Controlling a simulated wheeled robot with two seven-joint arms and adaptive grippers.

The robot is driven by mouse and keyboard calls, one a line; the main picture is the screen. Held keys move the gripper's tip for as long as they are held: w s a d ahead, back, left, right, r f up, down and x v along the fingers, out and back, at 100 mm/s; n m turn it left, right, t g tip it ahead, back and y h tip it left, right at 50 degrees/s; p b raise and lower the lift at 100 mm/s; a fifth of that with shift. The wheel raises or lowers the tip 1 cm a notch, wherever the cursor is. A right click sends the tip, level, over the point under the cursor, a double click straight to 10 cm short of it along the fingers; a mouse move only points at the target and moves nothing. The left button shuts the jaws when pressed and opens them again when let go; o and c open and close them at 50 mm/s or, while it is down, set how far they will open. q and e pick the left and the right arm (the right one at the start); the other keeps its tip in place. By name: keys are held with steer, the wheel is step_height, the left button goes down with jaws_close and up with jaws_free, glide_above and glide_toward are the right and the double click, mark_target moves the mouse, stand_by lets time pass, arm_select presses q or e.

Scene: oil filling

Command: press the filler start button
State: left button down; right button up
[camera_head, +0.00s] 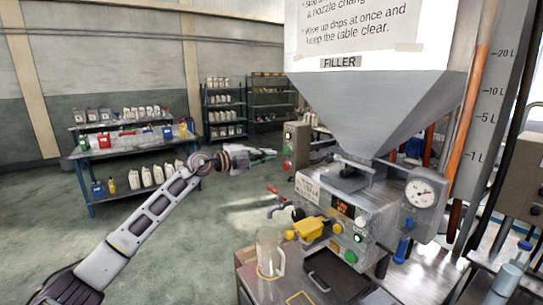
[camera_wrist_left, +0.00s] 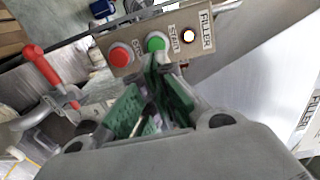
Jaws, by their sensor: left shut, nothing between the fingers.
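The filler control box (camera_head: 297,146) stands beside the hopper in the head view. In the left wrist view the box (camera_wrist_left: 172,29) carries a green start button (camera_wrist_left: 156,43), a red stop button (camera_wrist_left: 121,55) and a white round lamp (camera_wrist_left: 189,36). My left gripper (camera_head: 272,154) reaches in from the left, level with the box and just left of it. In the left wrist view its green-padded fingers (camera_wrist_left: 158,66) are shut and empty, with tips right before the start button's lower edge. I cannot tell whether they touch it. My right gripper is not in view.
The filler machine (camera_head: 345,215) with its grey hopper (camera_head: 380,105) stands at the right. A red-handled tap (camera_head: 277,196) and a clear jug (camera_head: 269,252) are below my left gripper. A bench (camera_head: 130,150) with bottles stands at the back left. Open floor lies between.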

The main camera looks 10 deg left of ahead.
arm_select(q)
steer(key=b+v, duration=0.1)
steer(key=v, duration=0.5)
steer(key=shift+s+a, duration=0.2)
steer(key=shift+s, duration=0.1)
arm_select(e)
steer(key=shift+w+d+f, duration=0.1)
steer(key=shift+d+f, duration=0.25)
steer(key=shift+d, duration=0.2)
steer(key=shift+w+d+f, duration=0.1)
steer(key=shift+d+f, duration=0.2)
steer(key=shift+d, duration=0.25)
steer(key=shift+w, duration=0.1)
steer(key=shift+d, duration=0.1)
